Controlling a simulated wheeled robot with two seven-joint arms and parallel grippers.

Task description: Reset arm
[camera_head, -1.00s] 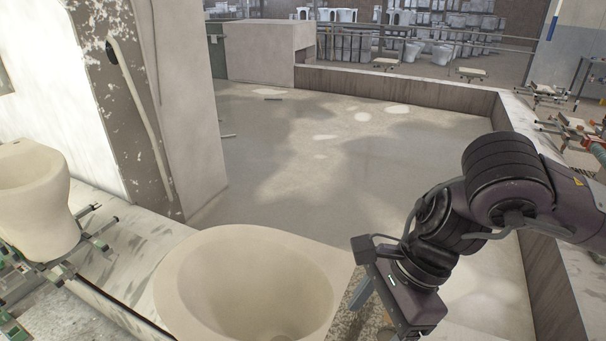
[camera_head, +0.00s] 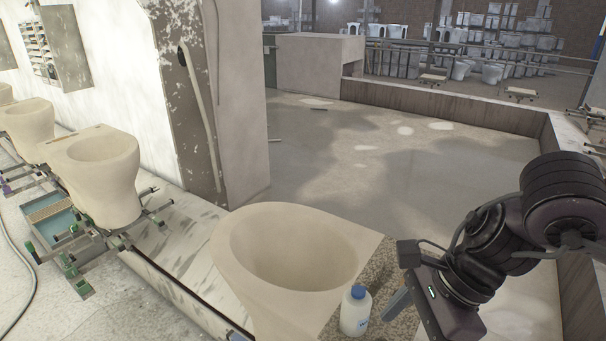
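My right arm comes in from the right side of the head view and bends downward. Its gripper (camera_head: 400,303) hangs at the lower right, beside the right edge of the nearest beige ceramic bowl (camera_head: 240,262). One grey finger shows, and the rest is cut off or hidden, so I cannot tell whether it is open or shut. My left arm and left gripper are out of the picture.
A white bottle with a blue cap (camera_head: 355,312) stands between the bowl and my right gripper. More beige bowls (camera_head: 100,180) stand on metal stands at the left. A pillar (camera_head: 215,110) rises behind the near bowl. Open grey floor (camera_head: 400,160) lies beyond.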

